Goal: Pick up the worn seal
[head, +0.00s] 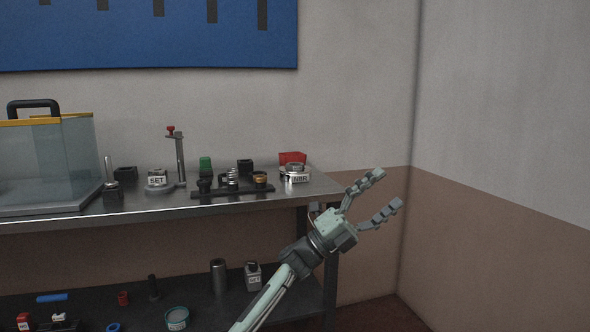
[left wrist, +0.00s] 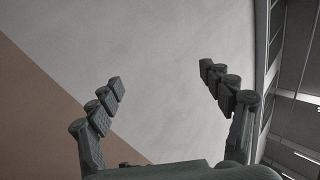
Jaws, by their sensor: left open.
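I cannot tell which small part is the worn seal. A black rack (head: 233,192) on the steel bench (head: 130,210) bears several small parts, among them a coil spring (head: 232,178) and a brass-coloured piece (head: 260,180). Right of it, dark rings sit on a white holder labelled NBR (head: 299,178). My left gripper (head: 388,190) is open and empty, off the bench's right end, its fingers pointing up and right, away from the parts. In the left wrist view both its spread fingers (left wrist: 162,76) show against bare wall. My right gripper is not in view.
A clear box with a black handle (head: 45,150) stands at the bench's left. A stand with a red knob (head: 178,155), a green cup (head: 205,165) and a red bin (head: 292,157) stand nearby. A lower shelf (head: 200,288) holds more parts. The right wall area is clear.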

